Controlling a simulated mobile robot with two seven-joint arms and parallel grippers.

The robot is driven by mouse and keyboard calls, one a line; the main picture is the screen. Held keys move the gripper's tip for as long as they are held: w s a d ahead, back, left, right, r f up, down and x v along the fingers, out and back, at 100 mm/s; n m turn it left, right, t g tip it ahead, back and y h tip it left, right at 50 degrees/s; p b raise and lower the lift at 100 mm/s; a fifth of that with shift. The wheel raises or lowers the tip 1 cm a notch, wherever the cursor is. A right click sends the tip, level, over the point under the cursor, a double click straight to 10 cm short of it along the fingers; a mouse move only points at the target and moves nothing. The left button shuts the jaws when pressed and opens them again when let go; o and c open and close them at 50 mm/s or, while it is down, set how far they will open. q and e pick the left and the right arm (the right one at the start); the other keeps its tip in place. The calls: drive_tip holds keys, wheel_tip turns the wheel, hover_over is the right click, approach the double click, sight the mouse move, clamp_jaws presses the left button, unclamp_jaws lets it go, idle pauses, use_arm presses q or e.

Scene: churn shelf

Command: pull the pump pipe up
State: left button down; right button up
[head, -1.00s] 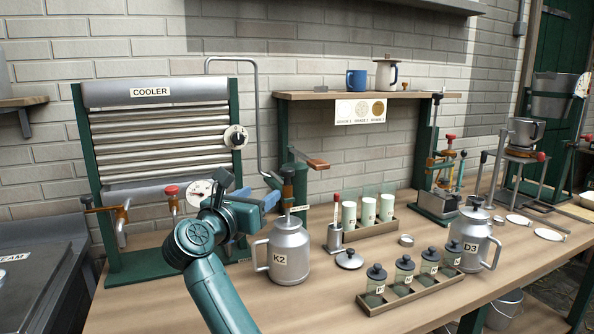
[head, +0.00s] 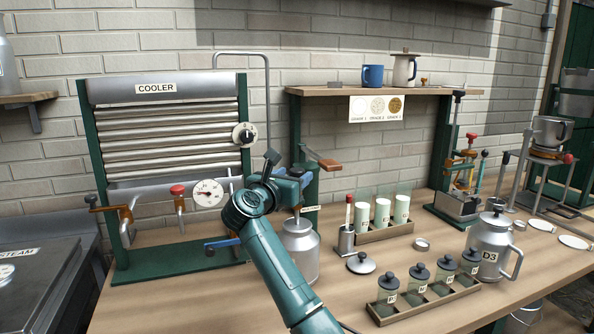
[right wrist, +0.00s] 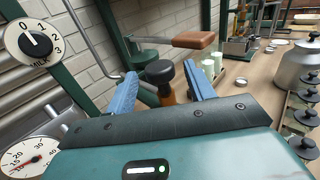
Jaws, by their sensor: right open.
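My right gripper (head: 298,178) is at the pump on the shelf's left post, above the steel can (head: 299,252), and hides most of the pump. The thin pump pipe (head: 297,214) runs down from there into the can's mouth. In the right wrist view my right gripper (right wrist: 160,88) is open, with its two blue fingers apart. A black round knob (right wrist: 160,71) on a brass-coloured body (right wrist: 167,96) shows between the fingers; neither finger visibly touches it. A lever with a wooden handle (head: 329,165) sticks out to the right of the pump. My left gripper is not in view.
The cooler (head: 170,150) with its dial (head: 244,134) and gauge (head: 208,193) stands left of my arm. A rack with white tubes (head: 385,232), a loose lid (head: 361,263), a jar tray (head: 425,302) and can D3 (head: 490,247) stand to the right.

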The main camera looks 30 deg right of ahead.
drive_tip(key=shift+x, duration=1.4)
drive_tip(key=shift+c, duration=0.2)
clamp_jaws()
